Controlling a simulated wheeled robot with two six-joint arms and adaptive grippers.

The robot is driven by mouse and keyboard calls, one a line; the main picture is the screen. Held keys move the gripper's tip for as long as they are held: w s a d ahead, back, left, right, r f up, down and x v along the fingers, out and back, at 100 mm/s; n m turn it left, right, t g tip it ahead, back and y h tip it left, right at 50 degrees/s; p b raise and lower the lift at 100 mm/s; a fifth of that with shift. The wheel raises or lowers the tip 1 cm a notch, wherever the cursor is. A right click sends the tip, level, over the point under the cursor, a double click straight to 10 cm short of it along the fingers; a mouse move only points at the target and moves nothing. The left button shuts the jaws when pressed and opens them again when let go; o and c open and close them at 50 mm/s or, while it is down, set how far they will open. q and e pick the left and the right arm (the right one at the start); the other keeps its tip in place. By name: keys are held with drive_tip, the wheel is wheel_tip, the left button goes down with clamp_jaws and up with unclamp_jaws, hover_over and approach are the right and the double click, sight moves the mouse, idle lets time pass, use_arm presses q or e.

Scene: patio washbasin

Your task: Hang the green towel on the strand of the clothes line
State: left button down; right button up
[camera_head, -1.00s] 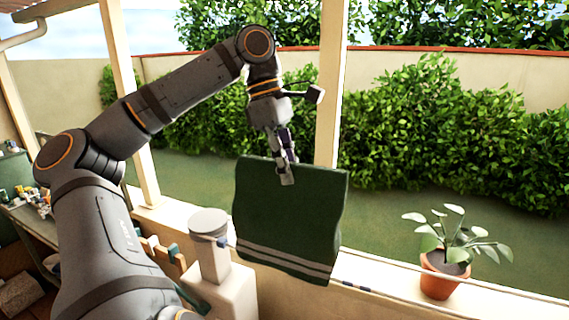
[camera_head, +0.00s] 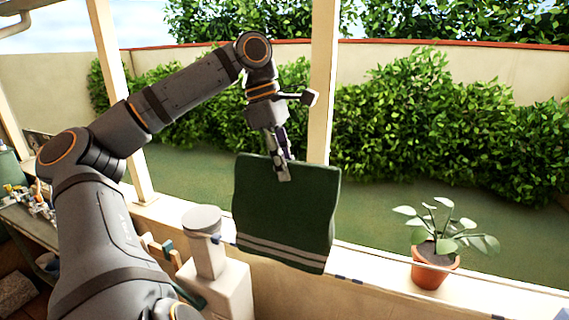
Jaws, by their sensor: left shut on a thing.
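The green towel (camera_head: 285,208) hangs down flat, with two pale stripes near its lower edge. My left gripper (camera_head: 284,172) is shut on the towel's upper edge, near the middle, and holds it up in the air. The clothes line strand (camera_head: 385,287) is thin, with small blue pieces on it, and runs from the grey-topped post at left toward the lower right. The towel hides the middle stretch of the strand. I cannot tell whether the towel touches the strand. My right gripper is not in view.
A grey-topped post (camera_head: 207,245) stands left of the towel. A potted plant (camera_head: 434,270) sits on the ledge (camera_head: 480,295) at right. A pale upright pillar (camera_head: 322,90) rises behind the towel. A cluttered side table (camera_head: 30,215) is at far left.

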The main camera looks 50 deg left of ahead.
use_arm(q)
wheel_tip(320, 180, down, 28)
drive_tip(key=b, duration=2.5)
drive_tip(key=shift+r, duration=0.25)
drive_tip(key=c, duration=1.1)
unclamp_jaws()
drive_tip(key=shift+c, duration=0.2)
wheel_tip(320, 180, up, 9)
drive_tip(key=p, duration=0.9)
drive_tip(key=shift+r, duration=0.2)
drive_tip(key=shift+f, duration=0.15)
